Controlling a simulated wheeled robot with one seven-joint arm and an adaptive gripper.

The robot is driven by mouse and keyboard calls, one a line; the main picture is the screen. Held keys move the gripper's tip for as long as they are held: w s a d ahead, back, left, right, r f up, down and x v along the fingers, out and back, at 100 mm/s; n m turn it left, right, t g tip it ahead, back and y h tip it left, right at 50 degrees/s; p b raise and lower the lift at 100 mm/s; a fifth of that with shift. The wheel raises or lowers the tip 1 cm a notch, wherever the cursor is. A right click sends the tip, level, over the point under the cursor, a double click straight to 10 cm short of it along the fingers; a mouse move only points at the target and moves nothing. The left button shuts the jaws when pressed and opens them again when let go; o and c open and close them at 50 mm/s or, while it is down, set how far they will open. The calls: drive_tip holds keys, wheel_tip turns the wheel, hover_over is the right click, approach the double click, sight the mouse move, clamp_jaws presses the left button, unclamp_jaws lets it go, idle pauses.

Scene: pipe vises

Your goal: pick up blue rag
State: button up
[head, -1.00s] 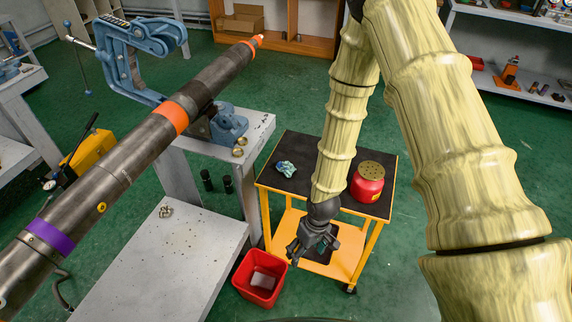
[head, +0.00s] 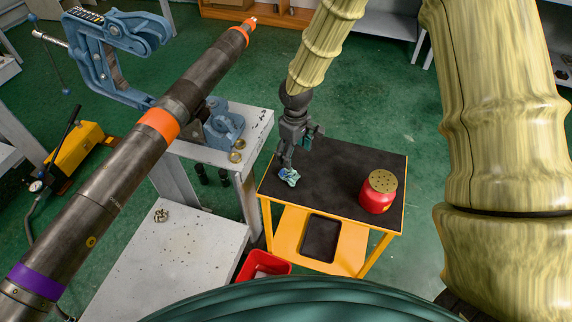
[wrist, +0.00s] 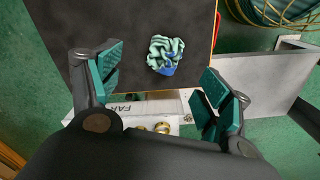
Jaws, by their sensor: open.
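The blue rag (head: 289,177) is a small crumpled teal and blue cloth on the black top of the yellow cart (head: 335,165), near its left edge. My gripper (head: 285,160) points down just above and behind the rag in the head view, partly overlapping it. In the wrist view the rag (wrist: 165,52) lies beyond the fingertips, roughly between the two teal-padded fingers of my gripper (wrist: 160,85). The fingers are spread wide and nothing is between them. From these views I cannot tell the exact height of the fingertips over the rag.
A red canister (head: 378,192) with a perforated top stands at the cart's right side. A red bin (head: 263,266) sits on the floor in front. A long pipe (head: 130,160) and a blue vise (head: 222,125) are to the left, above grey tables.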

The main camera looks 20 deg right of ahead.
sight(292, 174)
drive_tip(key=shift+a+f, duration=0.1)
drive_tip(key=shift+f, duration=0.2)
drive_tip(key=shift+s+f, duration=0.25)
drive_tip(key=f, duration=0.2)
drive_tip(key=f+p, duration=0.1)
drive_tip(key=f, duration=0.1)
drive_tip(key=shift+w+d, duration=0.15)
drive_tip(key=shift+d, duration=0.05)
drive_tip(key=shift+s+a+f, duration=0.1)
drive_tip(key=shift+s+f, duration=0.05)
drive_tip(key=shift+s, duration=0.05)
drive_tip(key=f, duration=0.1)
drive_tip(key=f+p, duration=0.1)
drive_tip(key=f, duration=0.1)
drive_tip(key=shift+s+a+f, duration=0.1)
drive_tip(key=shift+a+f, duration=0.05)
drive_tip(key=shift+a, duration=0.2)
drive_tip(key=shift+f+p, duration=0.4)
drive_tip(key=shift+f, duration=0.45)
drive_tip(key=c, duration=0.7)
